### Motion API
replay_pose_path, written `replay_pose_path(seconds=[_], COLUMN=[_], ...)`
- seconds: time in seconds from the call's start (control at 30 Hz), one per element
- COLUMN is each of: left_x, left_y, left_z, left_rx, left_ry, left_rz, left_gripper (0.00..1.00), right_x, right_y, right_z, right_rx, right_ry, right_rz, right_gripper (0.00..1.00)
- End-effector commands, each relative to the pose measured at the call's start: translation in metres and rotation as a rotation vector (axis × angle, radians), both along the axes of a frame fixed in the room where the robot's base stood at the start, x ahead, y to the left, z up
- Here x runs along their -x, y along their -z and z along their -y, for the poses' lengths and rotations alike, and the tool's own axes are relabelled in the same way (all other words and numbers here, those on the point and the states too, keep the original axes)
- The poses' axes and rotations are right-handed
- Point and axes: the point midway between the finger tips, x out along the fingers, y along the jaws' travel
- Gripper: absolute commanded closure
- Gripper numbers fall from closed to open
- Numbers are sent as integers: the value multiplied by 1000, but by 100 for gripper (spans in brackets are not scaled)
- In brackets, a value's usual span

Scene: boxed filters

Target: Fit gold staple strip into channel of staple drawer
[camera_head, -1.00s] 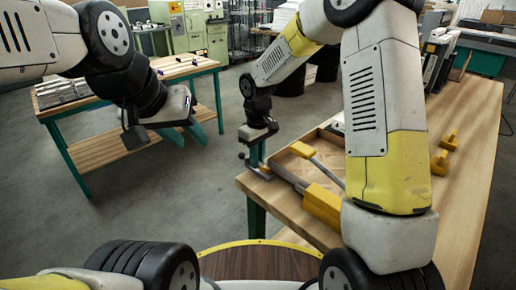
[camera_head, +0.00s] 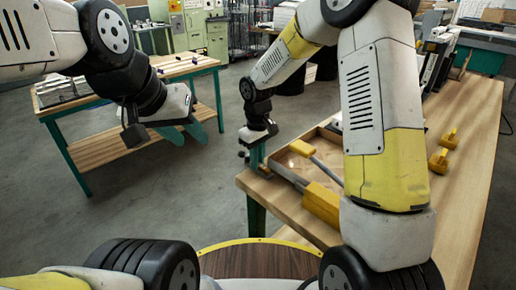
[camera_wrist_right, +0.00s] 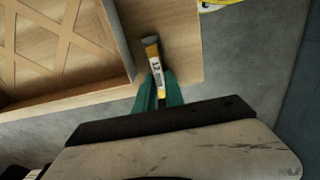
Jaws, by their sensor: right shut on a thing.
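In the right wrist view, my right gripper (camera_wrist_right: 158,88) has its teal fingers shut on a narrow yellow-gold piece with a white printed label (camera_wrist_right: 155,65), which looks like the staple strip. In the head view, my right gripper (camera_head: 256,158) is at the table's left corner; the strip is too small to make out there. A long grey channel, apparently the staple drawer (camera_head: 287,175), extends from a yellow body (camera_head: 321,203), close right of this gripper. My left gripper (camera_head: 186,134) is open and empty over the floor, well left of the table.
A wooden tray with crossed dividers (camera_wrist_right: 70,98) lies beside my right gripper. Two yellow pieces (camera_head: 449,137) (camera_head: 438,160) stand on the wooden table (camera_head: 465,190) at right. A second bench (camera_head: 100,155) stands at far left. My right arm hides part of the table.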

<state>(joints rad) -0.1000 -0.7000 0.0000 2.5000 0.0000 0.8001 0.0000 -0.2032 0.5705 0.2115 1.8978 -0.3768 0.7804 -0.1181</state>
Motion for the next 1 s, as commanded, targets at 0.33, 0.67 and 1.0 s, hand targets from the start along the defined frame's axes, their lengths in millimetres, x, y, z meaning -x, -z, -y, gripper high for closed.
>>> replay_pose_path(seconds=[0.33,0.67,1.0], left_x=[0,0,0], left_y=[0,0,0], left_z=[0,0,0], left_rx=[0,0,0], left_ry=[0,0,0], left_rz=[0,0,0], left_gripper=[64,64,64], right_x=[1,1,0], right_y=[1,-7,-28], right_z=[0,0,0], right_rx=[1,1,0], right_ry=[0,0,0], right_rz=[-3,-2,0], right_gripper=[77,77,77])
